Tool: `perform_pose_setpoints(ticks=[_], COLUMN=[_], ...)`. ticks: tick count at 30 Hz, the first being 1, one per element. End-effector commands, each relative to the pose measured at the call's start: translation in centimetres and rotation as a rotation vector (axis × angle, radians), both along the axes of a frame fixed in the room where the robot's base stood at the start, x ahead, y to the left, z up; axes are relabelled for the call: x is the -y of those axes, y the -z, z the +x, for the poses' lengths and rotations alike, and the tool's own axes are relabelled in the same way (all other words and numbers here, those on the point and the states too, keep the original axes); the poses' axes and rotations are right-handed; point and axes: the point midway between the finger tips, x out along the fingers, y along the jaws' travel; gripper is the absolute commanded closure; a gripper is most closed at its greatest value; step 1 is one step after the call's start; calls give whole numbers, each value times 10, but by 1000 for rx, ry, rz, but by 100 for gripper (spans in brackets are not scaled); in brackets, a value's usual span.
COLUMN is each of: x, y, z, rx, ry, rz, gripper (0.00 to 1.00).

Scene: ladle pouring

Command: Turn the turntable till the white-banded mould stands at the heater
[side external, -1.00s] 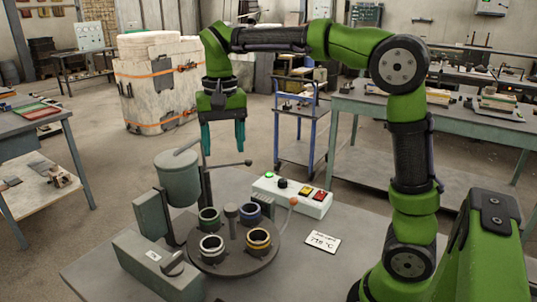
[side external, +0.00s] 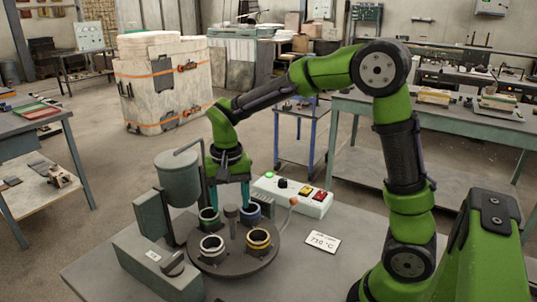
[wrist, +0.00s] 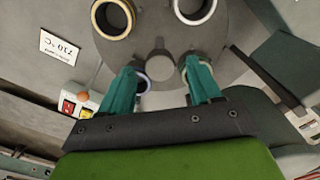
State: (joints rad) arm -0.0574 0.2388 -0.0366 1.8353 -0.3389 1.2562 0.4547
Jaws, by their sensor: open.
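The dark round turntable (side external: 235,262) carries several moulds around a central post (side external: 231,212). The white-banded mould (side external: 212,247) is at the front left in the side view and at the top right in the wrist view (wrist: 194,10). The yellow-banded mould (side external: 258,241) is at the front right, the blue-banded mould (side external: 250,212) at the back right and the green-banded mould (side external: 208,219) at the back left. My gripper (side external: 229,200) is open, pointing down over the back of the turntable. Its fingers partly hide the blue and green moulds; contact cannot be told. I cannot tell which fixture is the heater.
A grey-green cylinder (side external: 177,178) on a stand is left of the turntable. A grey box with a knob (side external: 160,265) is at front left. A white control box (side external: 292,196) with coloured buttons and a temperature card (side external: 323,242) are to the right. The front-right tabletop is clear.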

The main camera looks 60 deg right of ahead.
Motion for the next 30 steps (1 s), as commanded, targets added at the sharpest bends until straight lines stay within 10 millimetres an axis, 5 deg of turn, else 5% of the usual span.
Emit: perform_pose_setpoints(ticks=[14, 26, 30], x=[0, 0, 0], y=[16, 16, 16], z=[0, 0, 0], rx=[0, 0, 0], ry=[0, 0, 0], rz=[0, 0, 0], gripper=[37, 97, 100])
